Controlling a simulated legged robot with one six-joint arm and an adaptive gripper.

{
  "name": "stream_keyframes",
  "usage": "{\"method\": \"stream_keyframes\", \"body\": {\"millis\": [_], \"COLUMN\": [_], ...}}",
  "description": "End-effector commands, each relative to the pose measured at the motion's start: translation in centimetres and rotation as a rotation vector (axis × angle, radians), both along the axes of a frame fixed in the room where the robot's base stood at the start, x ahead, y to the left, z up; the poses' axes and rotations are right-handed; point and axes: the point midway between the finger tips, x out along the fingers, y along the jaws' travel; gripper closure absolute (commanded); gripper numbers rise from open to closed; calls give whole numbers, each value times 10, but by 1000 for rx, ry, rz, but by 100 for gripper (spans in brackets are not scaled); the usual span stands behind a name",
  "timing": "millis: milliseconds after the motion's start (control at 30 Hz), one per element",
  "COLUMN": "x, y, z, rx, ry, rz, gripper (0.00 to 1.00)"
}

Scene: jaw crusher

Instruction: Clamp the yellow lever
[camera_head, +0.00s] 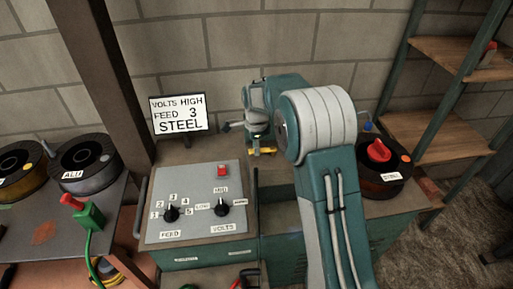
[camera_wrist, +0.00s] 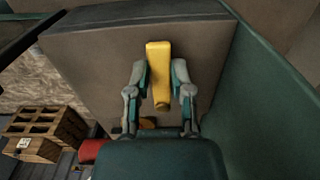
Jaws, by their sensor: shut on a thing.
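The yellow lever (camera_wrist: 159,72) stands in the middle of the wrist view, between the two fingers of my gripper (camera_wrist: 160,78). The fingertips press on it from both sides, and my gripper is shut on it. In the head view, a small yellow part of the lever (camera_head: 264,151) shows just below my gripper (camera_head: 259,142), behind the control panel. Most of the lever is hidden there by my gripper and arm.
A control panel (camera_head: 195,180) with two black knobs and a red switch lies left of my arm. A sign (camera_head: 180,114) reads "VOLTS HIGH FEED 3 STEEL". A spool with a red knob (camera_head: 379,150) stands right. A green wall (camera_wrist: 262,85) runs close beside my gripper in the wrist view.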

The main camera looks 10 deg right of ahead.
Motion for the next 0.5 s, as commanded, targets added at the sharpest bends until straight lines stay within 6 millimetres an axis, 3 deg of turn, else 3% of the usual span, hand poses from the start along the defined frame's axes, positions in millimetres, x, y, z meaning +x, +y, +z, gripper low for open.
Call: {"method": "stream_keyframes", "body": {"millis": [233, 267, 300, 333, 500], "x": [0, 1, 1, 1, 0], "y": [1, 1, 1, 1, 1], "z": [-2, -2, -2, -2, -1], "rx": [3, 3, 3, 2, 2], "ry": [-1, -1, -2, -2, -2], "rz": [-1, -1, 0, 0, 0], "gripper": [100, 63, 45, 37, 37]}}
